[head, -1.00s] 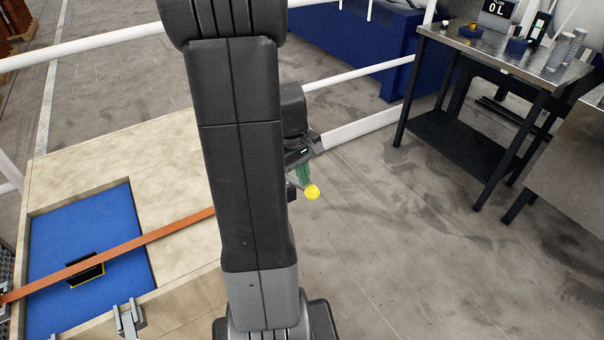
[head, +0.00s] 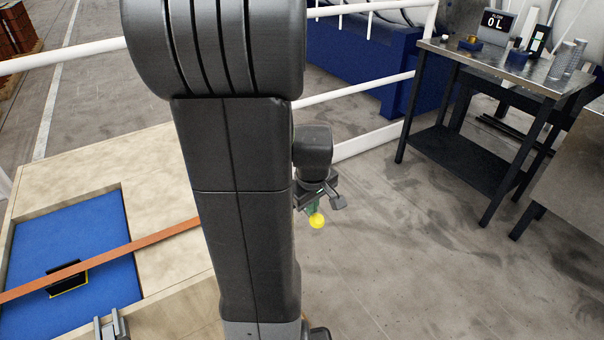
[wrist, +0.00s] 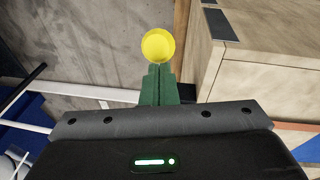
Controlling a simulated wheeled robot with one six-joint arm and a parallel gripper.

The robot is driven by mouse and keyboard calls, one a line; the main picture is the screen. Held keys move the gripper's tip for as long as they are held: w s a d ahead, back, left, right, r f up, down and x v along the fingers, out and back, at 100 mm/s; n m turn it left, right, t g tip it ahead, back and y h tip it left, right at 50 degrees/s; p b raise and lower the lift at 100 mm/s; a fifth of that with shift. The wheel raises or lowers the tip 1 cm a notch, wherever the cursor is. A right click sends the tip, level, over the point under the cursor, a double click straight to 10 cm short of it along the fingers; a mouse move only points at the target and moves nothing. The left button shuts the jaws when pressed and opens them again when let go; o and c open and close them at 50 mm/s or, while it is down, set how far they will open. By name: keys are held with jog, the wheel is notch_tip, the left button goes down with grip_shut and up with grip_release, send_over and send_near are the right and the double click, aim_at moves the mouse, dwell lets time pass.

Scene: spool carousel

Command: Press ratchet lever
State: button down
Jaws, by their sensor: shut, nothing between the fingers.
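A yellow round knob (wrist: 158,45) shows just beyond my fingertips in the wrist view. It also shows in the head view (head: 317,220) below the end of my arm. It looks like the lever's knob, but no lever shaft is visible. My gripper (wrist: 160,70) has green fingers, shut together and empty, lined up with the knob. In the head view the gripper (head: 312,209) appears right above the knob. I cannot tell whether the fingertips touch it. My own arm hides much of the middle of the head view.
A pale wooden bench (head: 100,168) with a blue recess (head: 35,238) and an orange strip (head: 150,240) across it stands at left. A dark-legged metal table (head: 500,66) stands at back right. White rails (head: 385,85) run behind. Grey floor at right is open.

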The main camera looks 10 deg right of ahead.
jog(key=shift+s+a+f, duration=0.1)
jog(key=shift+s+f, duration=0.3)
jog(key=shift+f, duration=0.05)
jog(key=w+p+v, duration=0.2)
jog(key=p+v, duration=0.2)
jog(key=v, duration=0.9)
jog(key=shift+w+a+r, duration=0.3)
jog(key=shift+a+r, duration=0.05)
jog(key=shift+r, duration=0.25)
jog(key=w+g+p, duration=0.1)
jog(key=p, duration=0.2)
jog(key=w+n+g+p, duration=0.1)
jog(key=p, duration=0.2)
jog(key=w+d+g+p, duration=0.1)
jog(key=p, duration=0.2)
jog(key=shift+w+d+r, duration=0.1)
jog(key=shift+w+r, duration=0.15)
jog(key=shift+f, duration=0.15)
